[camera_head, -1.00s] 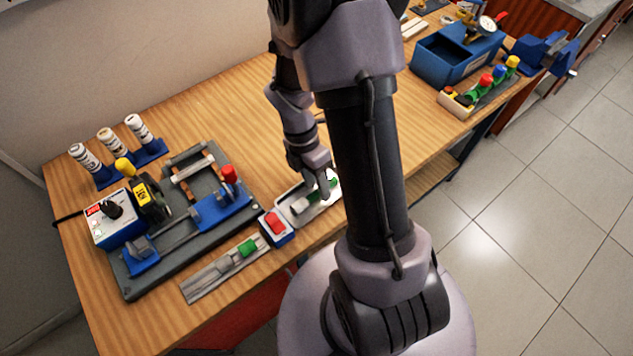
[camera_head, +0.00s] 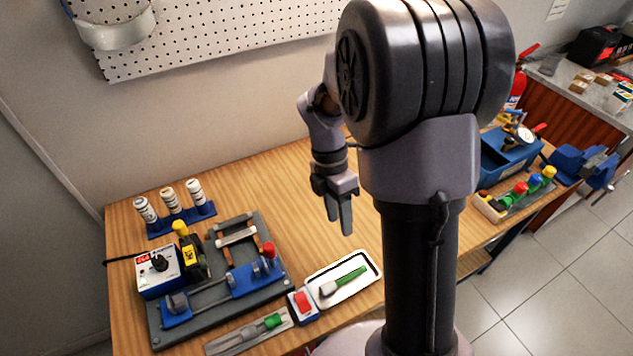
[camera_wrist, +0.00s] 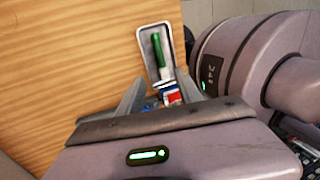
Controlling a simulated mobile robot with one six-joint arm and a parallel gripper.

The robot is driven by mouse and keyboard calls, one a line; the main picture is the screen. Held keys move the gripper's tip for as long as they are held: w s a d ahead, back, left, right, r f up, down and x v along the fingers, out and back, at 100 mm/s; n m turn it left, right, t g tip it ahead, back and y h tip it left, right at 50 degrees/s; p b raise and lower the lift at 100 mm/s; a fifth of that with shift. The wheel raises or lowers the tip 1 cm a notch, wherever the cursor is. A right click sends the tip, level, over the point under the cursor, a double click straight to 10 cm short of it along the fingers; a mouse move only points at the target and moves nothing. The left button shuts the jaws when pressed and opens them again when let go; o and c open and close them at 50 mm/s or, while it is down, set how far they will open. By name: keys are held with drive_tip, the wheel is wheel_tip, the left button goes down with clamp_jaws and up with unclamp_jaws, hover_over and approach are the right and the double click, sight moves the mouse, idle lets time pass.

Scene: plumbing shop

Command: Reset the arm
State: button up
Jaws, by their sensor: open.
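My gripper (camera_head: 340,212) hangs above the wooden workbench (camera_head: 300,240), fingers pointing down, apart and empty. The arm is raised and folded. In the head view a white tray (camera_head: 372,263) lies below and slightly right of the gripper, holding a green-handled tool (camera_head: 345,279). In the wrist view the gripper's fingers (camera_wrist: 153,98) are spread, with the tray (camera_wrist: 143,40) and green-handled tool (camera_wrist: 159,52) showing beyond them. Nothing is between the fingers. Part of the bench is hidden behind my arm.
A red-switch box (camera_head: 303,304) stands left of the tray. A dark fixture board (camera_head: 170,335) with blue clamps and a control box (camera_head: 158,270) are further left. White bottles (camera_head: 170,200) stand behind. A pegboard (camera_head: 230,40) hangs behind.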

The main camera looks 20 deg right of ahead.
drive_tip(key=s+a+r+m+t+y+b, duration=0.1)
drive_tip(key=s+a+r+m+t+b, duration=0.2)
drive_tip(key=m, duration=0.8)
drive_tip(key=s+a+r+m+t+y+b, duration=0.1)
drive_tip(key=s+a+r+m+t+b, duration=0.2)
drive_tip(key=s+a+m+t+b, duration=0.3)
drive_tip(key=s+a+m+b, duration=0.1)
drive_tip(key=s+a+m, duration=0.1)
drive_tip(key=a+m, duration=0.2)
drive_tip(key=shift+a+m, duration=0.2)
drive_tip(key=shift+m, duration=1)
drive_tip(key=shift+s, duration=0.1)
